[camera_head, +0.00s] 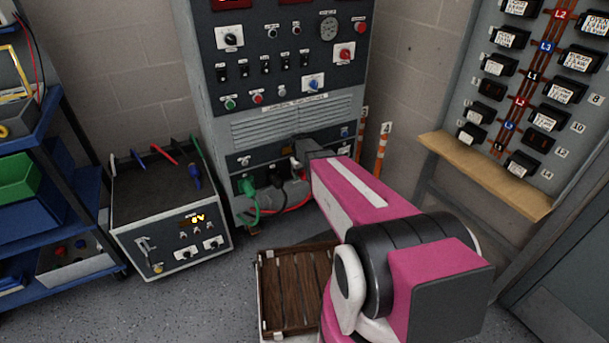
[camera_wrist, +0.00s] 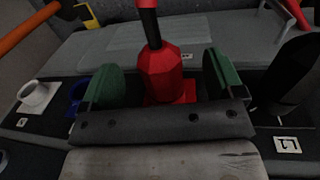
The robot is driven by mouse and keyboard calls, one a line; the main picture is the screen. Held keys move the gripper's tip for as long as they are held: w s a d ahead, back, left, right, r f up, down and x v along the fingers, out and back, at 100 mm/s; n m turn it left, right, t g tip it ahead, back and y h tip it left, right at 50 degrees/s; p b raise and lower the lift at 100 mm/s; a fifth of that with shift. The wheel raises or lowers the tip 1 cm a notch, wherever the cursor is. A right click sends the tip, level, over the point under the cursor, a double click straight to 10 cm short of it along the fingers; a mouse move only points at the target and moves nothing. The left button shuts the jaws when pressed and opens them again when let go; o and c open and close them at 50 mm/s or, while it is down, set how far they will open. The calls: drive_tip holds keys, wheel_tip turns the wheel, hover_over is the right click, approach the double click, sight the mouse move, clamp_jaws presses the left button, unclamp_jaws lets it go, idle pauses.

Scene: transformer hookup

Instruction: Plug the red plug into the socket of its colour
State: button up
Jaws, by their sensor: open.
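The red plug (camera_wrist: 165,72) stands between the two green-padded fingers of my gripper (camera_wrist: 165,82) in the wrist view, its black cable rising from it. The fingers are apart, with gaps visible beside the plug. The plug's lower end meets a red square flange (camera_wrist: 187,92), which looks like the red socket; the plug appears in it, but I cannot tell how deep. In the head view my gripper (camera_head: 303,153) is at the lower panel of the grey cabinet (camera_head: 292,100), and mostly hides the plug and socket. A red cable (camera_head: 291,208) hangs below.
Beside the red socket are a blue socket (camera_wrist: 77,96), a white one (camera_wrist: 37,97) and a black plug (camera_wrist: 292,75). A green plug (camera_head: 247,187) with its cable is at the panel's left. A metal box (camera_head: 170,222) and a wooden pallet (camera_head: 292,290) stand on the floor.

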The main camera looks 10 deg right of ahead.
drive_tip(key=shift+s+a+r, duration=0.1)
drive_tip(key=shift+a+r, duration=0.1)
drive_tip(key=shift+r, duration=1.3)
drive_tip(key=shift+s+a+r, duration=0.1)
drive_tip(key=shift+a+r, duration=0.05)
drive_tip(key=shift+r, duration=1.3)
wheel_tip(320, 180, up, 10)
drive_tip(key=a, duration=0.1)
drive_tip(key=s+d+f+m, duration=0.1)
drive_tip(key=s, duration=1.1)
drive_tip(key=s+d+f+m+y, duration=0.1)
drive_tip(key=s+d+m, duration=0.1)
drive_tip(key=s, duration=1)
drive_tip(key=shift+f+m, duration=0.3)
drive_tip(key=shift+f, duration=0.1)
